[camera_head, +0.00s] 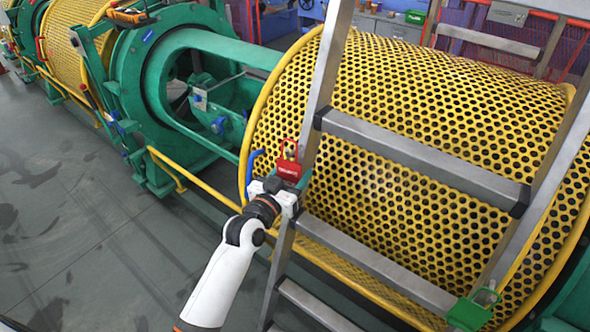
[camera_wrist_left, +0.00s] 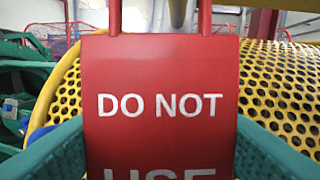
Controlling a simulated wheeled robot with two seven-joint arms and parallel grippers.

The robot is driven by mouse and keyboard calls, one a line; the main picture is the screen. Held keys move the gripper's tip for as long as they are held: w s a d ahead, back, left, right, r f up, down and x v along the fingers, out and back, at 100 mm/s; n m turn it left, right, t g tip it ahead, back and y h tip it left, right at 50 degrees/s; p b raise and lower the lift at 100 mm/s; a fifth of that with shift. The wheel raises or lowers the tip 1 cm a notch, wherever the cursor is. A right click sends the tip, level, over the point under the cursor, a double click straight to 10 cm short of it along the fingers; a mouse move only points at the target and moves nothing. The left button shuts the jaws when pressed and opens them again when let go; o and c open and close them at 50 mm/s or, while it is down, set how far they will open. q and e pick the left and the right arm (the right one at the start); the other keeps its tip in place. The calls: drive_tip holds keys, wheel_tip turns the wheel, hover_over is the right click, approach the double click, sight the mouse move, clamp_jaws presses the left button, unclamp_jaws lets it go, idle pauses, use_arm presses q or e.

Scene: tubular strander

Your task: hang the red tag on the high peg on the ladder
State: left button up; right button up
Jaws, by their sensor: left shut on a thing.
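The red tag (camera_head: 287,170) is upright, with its red loop on top, in front of the left rail of the ladder (camera_head: 325,75). My left gripper (camera_head: 290,184) is shut on the tag's lower part. In the left wrist view the tag (camera_wrist_left: 160,85) fills the middle between two teal fingers and reads "DO NOT". A pale rod-like part (camera_wrist_left: 178,12) shows between the loop's legs; I cannot tell whether it is the high peg or passes through the loop. A blue hook-like part (camera_head: 253,163) shows just left of the gripper. My right gripper is out of view.
A yellow perforated drum guard (camera_head: 420,110) stands close behind the ladder. A green tag (camera_head: 470,313) is low on the ladder's right rail. Green machine frames (camera_head: 130,75) and a yellow rail (camera_head: 205,185) lie left. The grey floor (camera_head: 60,220) at lower left is clear.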

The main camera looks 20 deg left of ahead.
use_arm(q)
drive_tip(key=shift+a+p+v, duration=0.15)
drive_tip(key=shift+p+v, duration=0.2)
drive_tip(key=shift+v, duration=0.95)
drive_tip(key=shift+a+p+v, duration=0.15)
drive_tip(key=shift+p+v, duration=0.15)
drive_tip(key=shift+v, duration=1)
drive_tip(key=shift+a+p+v, duration=0.2)
drive_tip(key=shift+p+v, duration=0.15)
drive_tip(key=shift+v, duration=0.95)
drive_tip(key=shift+w, duration=0.1)
drive_tip(key=n+y+b, duration=0.1)
approach(284, 177)
drive_tip(key=s+d, duration=0.2)
drive_tip(key=s, duration=0.1)
drive_tip(key=s+r+n+y+b, duration=0.1)
drive_tip(key=s+y, duration=0.1)
drive_tip(key=s, duration=0.5)
drive_tip(key=shift+a+y, duration=0.2)
drive_tip(key=shift+y, duration=0.2)
